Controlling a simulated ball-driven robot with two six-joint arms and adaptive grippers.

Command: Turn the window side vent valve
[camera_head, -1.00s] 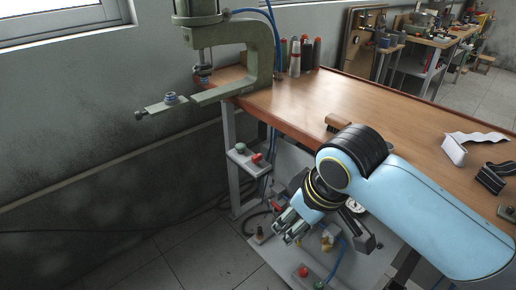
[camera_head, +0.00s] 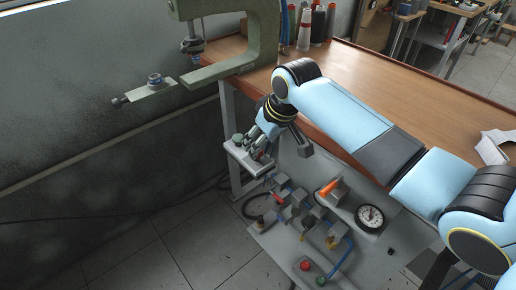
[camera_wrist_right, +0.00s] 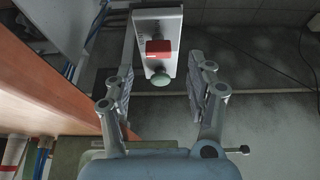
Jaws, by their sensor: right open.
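My right gripper (camera_head: 264,143) is open at the grey control box (camera_head: 240,155) on the table's window-side leg. In the right wrist view the spread fingers of the gripper (camera_wrist_right: 157,72) flank the box (camera_wrist_right: 157,22). A red block-shaped knob (camera_wrist_right: 158,47) and a round green button (camera_wrist_right: 160,80) on the box lie between the fingers, with visible gaps on both sides. The green button (camera_head: 238,138) also shows in the head view; the gripper largely hides the red knob there. My left gripper is out of view.
A lower panel carries a round gauge (camera_head: 371,218), an orange lever (camera_head: 328,187), valves and hoses. Another red button (camera_head: 305,265) and green button (camera_head: 321,281) sit at its front.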

